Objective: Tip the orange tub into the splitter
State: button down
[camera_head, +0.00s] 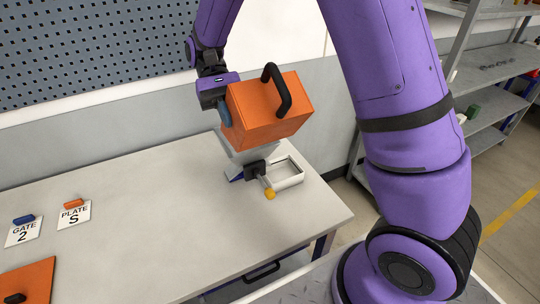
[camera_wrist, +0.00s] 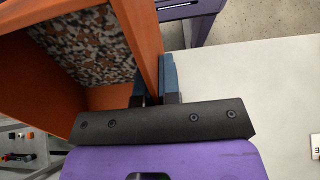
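The orange tub (camera_head: 262,112) is held up above the table, tilted, with its black handle toward the head camera. My gripper (camera_head: 224,112) is shut on the tub's wall at its left side. In the wrist view my gripper (camera_wrist: 155,88) has one finger inside the tub (camera_wrist: 143,40) and one outside, pinching the wall. Mixed brown, grey and white granules (camera_wrist: 85,45) lie inside the tub. The splitter (camera_head: 236,153), with a grey hopper, black block and yellow knob, stands below the tub on the table. The tub hides part of its hopper, and I see no granules falling.
A white open frame (camera_head: 288,176) adjoins the splitter. Cards reading GATE 2 (camera_head: 24,234) and PLATE S (camera_head: 73,217) lie at the left, with blue and orange pieces beside them. An orange panel (camera_head: 30,280) is at lower left. The table (camera_head: 150,240) is otherwise clear.

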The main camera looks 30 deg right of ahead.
jog(key=shift+w+r+g, duration=0.75)
jog(key=shift+w+g, duration=0.1)
jog(key=shift+g, duration=0.05)
jog(key=shift+r, duration=0.1)
dwell(0.4)
